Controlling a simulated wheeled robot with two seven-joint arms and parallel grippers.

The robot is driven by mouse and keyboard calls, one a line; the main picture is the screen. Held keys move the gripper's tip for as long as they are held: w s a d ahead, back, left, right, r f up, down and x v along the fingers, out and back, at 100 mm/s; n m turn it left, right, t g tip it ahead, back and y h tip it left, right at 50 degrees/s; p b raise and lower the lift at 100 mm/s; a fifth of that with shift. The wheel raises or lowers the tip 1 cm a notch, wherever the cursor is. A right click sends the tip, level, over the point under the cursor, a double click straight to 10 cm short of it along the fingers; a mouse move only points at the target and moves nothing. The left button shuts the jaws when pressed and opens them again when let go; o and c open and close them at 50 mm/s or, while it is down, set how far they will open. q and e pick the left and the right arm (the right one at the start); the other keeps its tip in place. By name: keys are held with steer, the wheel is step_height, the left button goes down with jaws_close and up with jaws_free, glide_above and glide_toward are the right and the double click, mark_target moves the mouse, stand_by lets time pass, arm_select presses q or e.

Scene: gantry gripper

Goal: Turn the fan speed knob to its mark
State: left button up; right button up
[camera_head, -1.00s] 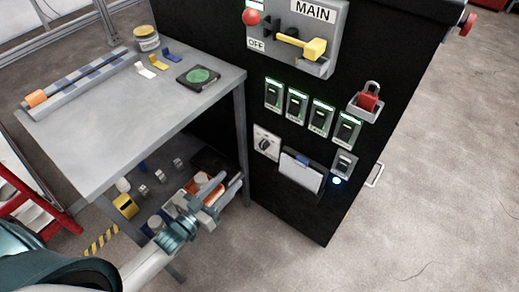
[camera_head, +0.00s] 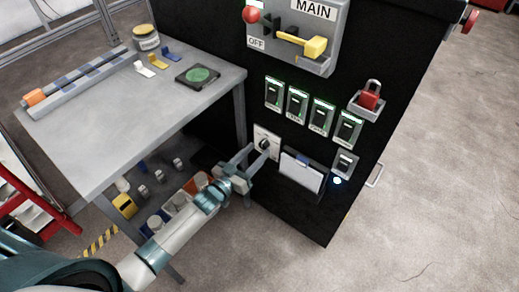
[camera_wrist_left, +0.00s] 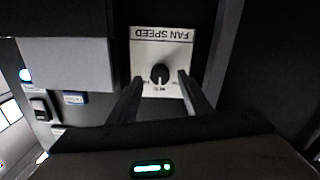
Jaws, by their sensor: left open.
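The fan speed knob (camera_head: 264,143) is a small black dial on a white plate on the black cabinet's front. In the left wrist view the knob (camera_wrist_left: 160,74) sits on its plate (camera_wrist_left: 161,45), which reads "FAN SPEED" upside down. My left gripper (camera_head: 257,149) is open in front of the plate. In the left wrist view its two fingers (camera_wrist_left: 158,84) stand on either side of the knob, with gaps between them and it. Small marks on the plate beside the knob are too small to read. My right gripper is not in view.
A document holder (camera_head: 302,172) juts out just right of the knob plate. Several switches (camera_head: 297,103) and a red padlock (camera_head: 368,97) are above it. The grey bench (camera_head: 150,115) stands left, its leg near my left arm. Floor at right is clear.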

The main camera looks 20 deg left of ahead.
arm_select(q)
steer(key=shift+x, duration=0.95)
steer(key=shift+w, duration=0.25)
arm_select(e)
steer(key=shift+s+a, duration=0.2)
arm_select(q)
steer(key=c, duration=1)
steer(key=shift+c, duration=0.3)
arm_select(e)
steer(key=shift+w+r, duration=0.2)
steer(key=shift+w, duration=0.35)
